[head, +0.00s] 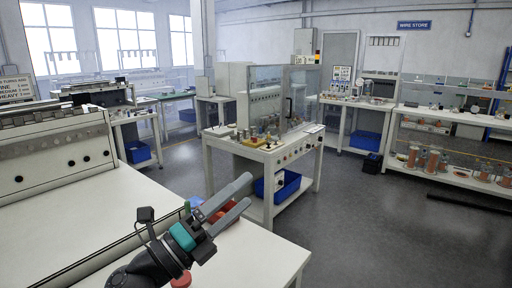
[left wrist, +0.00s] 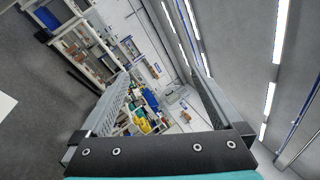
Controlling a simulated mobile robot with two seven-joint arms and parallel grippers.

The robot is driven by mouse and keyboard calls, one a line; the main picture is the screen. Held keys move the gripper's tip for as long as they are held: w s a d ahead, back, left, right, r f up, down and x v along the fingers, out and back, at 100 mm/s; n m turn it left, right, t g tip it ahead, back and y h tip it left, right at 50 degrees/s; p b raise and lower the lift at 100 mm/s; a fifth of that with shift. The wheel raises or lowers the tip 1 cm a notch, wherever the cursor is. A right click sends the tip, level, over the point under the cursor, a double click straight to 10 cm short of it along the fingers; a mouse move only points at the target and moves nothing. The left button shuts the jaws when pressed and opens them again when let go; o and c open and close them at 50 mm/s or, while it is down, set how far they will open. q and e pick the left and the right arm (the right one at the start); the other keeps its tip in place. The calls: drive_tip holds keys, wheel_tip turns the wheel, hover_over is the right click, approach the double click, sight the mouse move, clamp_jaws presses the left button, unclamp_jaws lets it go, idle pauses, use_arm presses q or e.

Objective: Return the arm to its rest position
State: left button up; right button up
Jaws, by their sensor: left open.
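My left gripper (head: 236,198) reaches in from the bottom of the head view, above the white table (head: 262,262) near its right part. Its two grey fingers are apart and point up and to the right, with nothing held between them. In the left wrist view the open fingers (left wrist: 160,100) frame only the distant room, seen tilted. A red object (head: 216,215) and a blue object (head: 196,201) show partly behind the gripper; the fingers hide much of them, so I cannot tell their full shape. My right gripper is not in view.
A white machine (head: 60,158) with black knobs stands on the table at the left. A workbench with a clear guard (head: 265,95) and a blue bin (head: 287,186) stands beyond the table. Shelves with copper-coloured spools (head: 432,162) are at the right. Grey floor (head: 385,240) between them is open.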

use_arm(q)
drive_tip(key=a+f+n+t+y, duration=0.5)
drive_tip(key=a+f+n+y, duration=0.35)
drive_tip(key=n+y, duration=0.7)
drive_tip(key=s+a+f+n+g+y, duration=0.1)
drive_tip(key=s+a+f+n+g, duration=0.15)
drive_tip(key=f+n, duration=0.25)
drive_tip(key=s+a+f+n+g+y, duration=0.1)
drive_tip(key=s+a+f+n+g, duration=0.15)
drive_tip(key=f+n, duration=0.3)
drive_tip(key=s+f+n+g+h, duration=0.1)
drive_tip(key=s+f+n+g, duration=0.1)
drive_tip(key=s+f+g, duration=0.6)
drive_tip(key=s+f+n+g, duration=0.3)
drive_tip(key=s+f, duration=0.1)
drive_tip(key=s, duration=0.8)
wheel_tip(320, 180, down, 22)
drive_tip(key=s+g, duration=0.1)
drive_tip(key=s, duration=0.1)
drive_tip(key=s+a+f+g+b, duration=0.1)
drive_tip(key=s+a+f, duration=0.1)
drive_tip(key=s+f, duration=1.3)
drive_tip(key=shift+s+f+m, duration=0.25)
drive_tip(key=shift+m, duration=0.05)
